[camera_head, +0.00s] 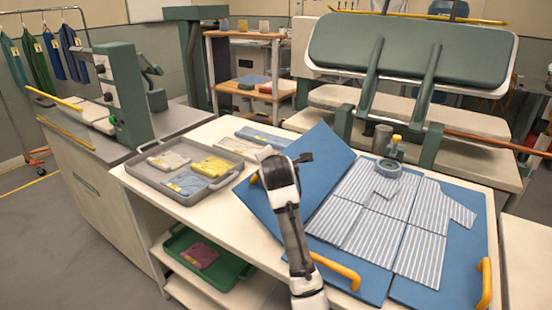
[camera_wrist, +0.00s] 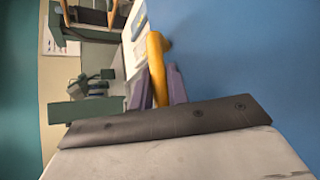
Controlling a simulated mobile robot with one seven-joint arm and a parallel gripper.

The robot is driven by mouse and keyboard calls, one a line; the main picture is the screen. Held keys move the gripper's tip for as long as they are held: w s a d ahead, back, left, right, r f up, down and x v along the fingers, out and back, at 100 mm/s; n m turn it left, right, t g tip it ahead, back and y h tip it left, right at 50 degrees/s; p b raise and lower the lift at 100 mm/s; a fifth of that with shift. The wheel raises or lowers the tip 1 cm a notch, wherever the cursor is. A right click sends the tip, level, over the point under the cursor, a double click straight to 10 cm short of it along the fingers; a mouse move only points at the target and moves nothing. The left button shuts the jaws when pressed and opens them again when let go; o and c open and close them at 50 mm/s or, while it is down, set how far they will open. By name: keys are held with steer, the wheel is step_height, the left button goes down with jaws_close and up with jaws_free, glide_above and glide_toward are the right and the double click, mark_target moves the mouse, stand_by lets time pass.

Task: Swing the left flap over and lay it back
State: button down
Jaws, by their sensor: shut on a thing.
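A blue folding board lies on the white table, with a grey-striped shirt (camera_head: 420,235) spread over its middle and right side. The board's left flap (camera_head: 312,165) is tilted up from the table, its blue face bare; it fills the right of the wrist view (camera_wrist: 240,60). The shirt's right sleeve sticks out to the right; its left part seems folded inward over the middle. My gripper (camera_head: 266,176) is at the flap's left edge, shut on the flap's yellow handle (camera_wrist: 157,65), which shows between the fingers (camera_wrist: 157,88). My wrist hides part of the handle in the head view.
A grey tray (camera_head: 146,172) with folded garments stands left of the flap. Yellow handles show at the front (camera_head: 336,270) and right (camera_head: 485,284). A green press (camera_head: 410,45) stands behind the table.

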mark_target(250, 188)
steer(key=shift+n+g+h, duration=0.7)
steer(key=shift+g+h, duration=0.1)
steer(key=w+a+f, duration=0.1)
steer(key=f, duration=0.1)
steer(key=w+a+f, duration=0.1)
steer(key=a+f, duration=0.1)
steer(key=f, duration=0.1)
steer(key=w+a+f, duration=0.1)
steer(key=f, duration=0.2)
steer(key=shift+w+a+f+b, duration=0.1)
steer(key=shift+a+b, duration=0.15)
steer(key=shift+b, duration=0.1)
steer(key=shift+w+a+f, duration=0.1)
steer(key=shift+a+f, duration=0.15)
steer(key=shift+f, duration=0.7)
steer(key=c, duration=1.4)
jaws_free()
steer(key=shift+a+f, duration=0.1)
steer(key=shift+a, duration=0.05)
steer(key=shift+o, duration=0.2)
steer(key=shift+d, duration=0.2)
steer(key=shift+s+r+b, duration=0.25)
steer(key=shift+s+b, duration=0.05)
steer(key=shift+s, duration=0.15)
steer(key=b+v, duration=0.2)
steer(key=v, duration=1.1)
steer(key=shift+w+a+r, duration=0.1)
steer(key=shift+r, duration=0.05)
